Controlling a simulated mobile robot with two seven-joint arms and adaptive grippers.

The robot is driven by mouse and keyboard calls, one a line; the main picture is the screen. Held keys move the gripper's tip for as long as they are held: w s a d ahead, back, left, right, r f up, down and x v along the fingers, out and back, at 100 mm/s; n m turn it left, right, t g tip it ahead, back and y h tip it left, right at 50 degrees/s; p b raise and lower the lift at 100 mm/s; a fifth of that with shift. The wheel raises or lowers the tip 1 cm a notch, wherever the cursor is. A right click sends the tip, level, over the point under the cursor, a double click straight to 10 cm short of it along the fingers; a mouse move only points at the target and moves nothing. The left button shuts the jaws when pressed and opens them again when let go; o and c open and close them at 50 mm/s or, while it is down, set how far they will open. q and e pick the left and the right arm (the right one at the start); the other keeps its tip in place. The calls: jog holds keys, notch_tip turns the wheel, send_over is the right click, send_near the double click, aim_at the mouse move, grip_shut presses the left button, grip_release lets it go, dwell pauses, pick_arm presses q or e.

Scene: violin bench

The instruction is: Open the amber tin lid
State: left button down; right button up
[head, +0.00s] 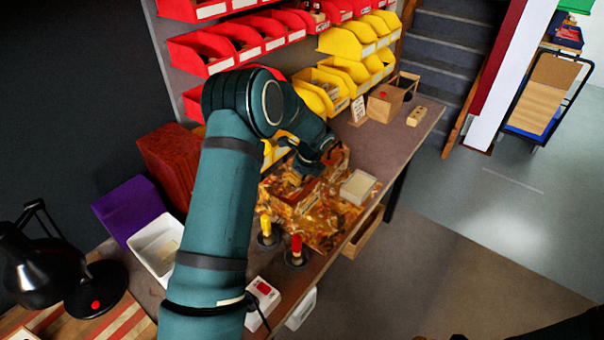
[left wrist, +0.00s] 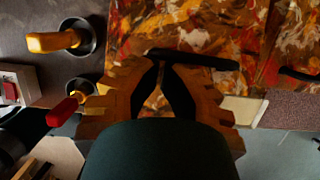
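A marbled amber, red and white surface lies on the bench in the head view (head: 312,232), under and beside my left gripper (head: 330,156). It also fills the top of the left wrist view (left wrist: 185,25); tin and lid are hard to tell apart from the pattern. In that view a black bar-like handle (left wrist: 205,59) lies across it. The fingers of my left gripper (left wrist: 160,66) converge until their tips meet by the bar's left part. The bar runs across the fingers, not visibly between them; contact is unclear. My right gripper is not clearly in view.
A pale block (head: 357,187) sits right of the marbled area. Yellow bins (head: 345,43) and red bins line the back. The bench's right part is mostly clear.

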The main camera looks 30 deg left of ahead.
pick_arm(q)
jog(key=a+r+h+p, duration=0.3)
jog(key=r+p, duration=0.1)
jog(key=p, duration=0.1)
jog(key=shift+a+h, duration=0.2)
jog(key=shift+h, duration=0.1)
jog(key=a+r+h, duration=0.2)
jog(key=a, duration=0.4)
jog(key=shift+w+r+g+h, duration=0.3)
jog(key=shift+r+h, duration=0.1)
pick_arm(e)
notch_tip(320, 180, up, 7)
jog(key=shift+a+f, duration=0.2)
jog(key=shift+a, duration=0.1)
pick_arm(q)
jog(key=shift+r, duration=0.1)
jog(key=v, duration=1.2)
